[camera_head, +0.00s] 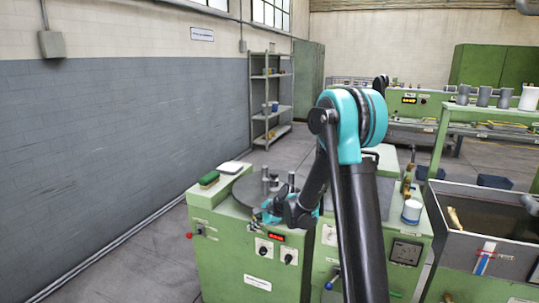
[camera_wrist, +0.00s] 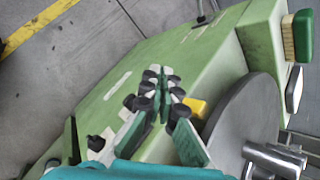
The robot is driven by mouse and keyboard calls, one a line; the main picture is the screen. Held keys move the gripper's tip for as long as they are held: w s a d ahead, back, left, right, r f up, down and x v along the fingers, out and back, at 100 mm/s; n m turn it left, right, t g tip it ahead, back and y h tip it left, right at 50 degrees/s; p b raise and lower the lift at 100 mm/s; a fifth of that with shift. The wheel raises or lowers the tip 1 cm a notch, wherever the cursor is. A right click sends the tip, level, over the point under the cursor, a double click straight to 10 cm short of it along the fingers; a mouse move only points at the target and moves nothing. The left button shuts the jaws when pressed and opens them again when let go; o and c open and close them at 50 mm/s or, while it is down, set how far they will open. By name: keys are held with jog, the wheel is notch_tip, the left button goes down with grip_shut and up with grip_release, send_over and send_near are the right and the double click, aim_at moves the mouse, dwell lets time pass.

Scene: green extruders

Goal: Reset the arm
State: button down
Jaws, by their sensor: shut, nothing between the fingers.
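My arm reaches forward and bends down at a black and teal elbow joint in the head view. My gripper (camera_head: 266,213) is over the front of the green machine (camera_head: 236,265), left of the forearm, and is partly hidden by its own wrist. In the wrist view my gripper (camera_wrist: 163,78) is shut, with the tips together and nothing between them. It is above the machine's green front face, beside the grey round table (camera_wrist: 245,120). I cannot tell how far it is from the surface.
Metal posts (camera_head: 265,180) stand on the round table. A green brush (camera_head: 209,179) and a white-topped pad (camera_head: 231,167) lie at its left. A grey sink (camera_head: 490,225) is further right. Floor at left is clear.

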jog(key=s+d+n+h, duration=0.3)
jog(key=s+d+n, duration=0.4)
jog(key=s+d, duration=0.6)
jog(key=s+d+r+n+h, duration=0.1)
jog(key=s+d+n+h, duration=0.3)
jog(key=s+d+n, duration=0.3)
jog(key=s+d, duration=0.5)
jog(key=s, duration=0.5)
jog(key=shift+d+r, duration=0.25)
jog(key=shift+d, duration=0.15)
jog(key=c, duration=2.3)
grip_release()
